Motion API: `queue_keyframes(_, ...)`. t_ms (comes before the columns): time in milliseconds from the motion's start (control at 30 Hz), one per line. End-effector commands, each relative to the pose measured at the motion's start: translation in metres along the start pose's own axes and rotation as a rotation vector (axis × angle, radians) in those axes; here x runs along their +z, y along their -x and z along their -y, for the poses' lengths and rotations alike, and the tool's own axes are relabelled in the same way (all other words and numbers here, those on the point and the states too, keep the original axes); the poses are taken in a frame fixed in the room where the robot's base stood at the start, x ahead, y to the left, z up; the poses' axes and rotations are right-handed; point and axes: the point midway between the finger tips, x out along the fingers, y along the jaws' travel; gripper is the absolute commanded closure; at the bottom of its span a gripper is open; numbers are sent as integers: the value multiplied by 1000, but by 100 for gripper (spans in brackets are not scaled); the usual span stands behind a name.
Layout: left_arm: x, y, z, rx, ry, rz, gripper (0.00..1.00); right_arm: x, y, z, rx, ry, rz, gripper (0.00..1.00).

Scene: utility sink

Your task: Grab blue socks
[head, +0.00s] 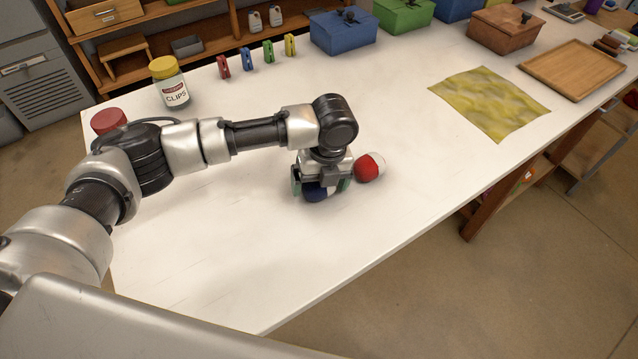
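The blue socks, a dark blue rolled ball (315,193), lie low on the white table (230,240), partly hidden by my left gripper. My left gripper (321,187) points down over them, with one finger on each side of the ball. Whether the fingers press on the ball or stand slightly apart from it cannot be told. A red and white ball (369,168), perhaps rolled socks, sits just right of the gripper. My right gripper is not in view.
A clips jar (172,92), a red lid (108,121) and several coloured clips (246,58) stand at the back left. A blue box (342,33), green box (404,15) and brown box (502,30) line the back. A yellow cloth (489,102) and wooden tray (574,71) lie right. The table's front is clear.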

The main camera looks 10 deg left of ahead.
Motion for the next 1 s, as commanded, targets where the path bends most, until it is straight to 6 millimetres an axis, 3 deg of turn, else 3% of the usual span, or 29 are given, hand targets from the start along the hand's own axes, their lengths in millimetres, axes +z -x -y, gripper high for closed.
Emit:
queue_keyframes(33,0,0,0,0,0,0,15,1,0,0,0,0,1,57)
queue_keyframes(267,0,1,0,0,0,0,49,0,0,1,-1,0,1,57)
queue_keyframes(667,0,10,-1,-2,0,1,49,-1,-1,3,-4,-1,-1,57)
queue_keyframes(900,0,44,-4,-4,-2,2,49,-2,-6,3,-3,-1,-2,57)
queue_keyframes(1000,-9,58,17,-5,-5,1,49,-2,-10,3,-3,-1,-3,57)
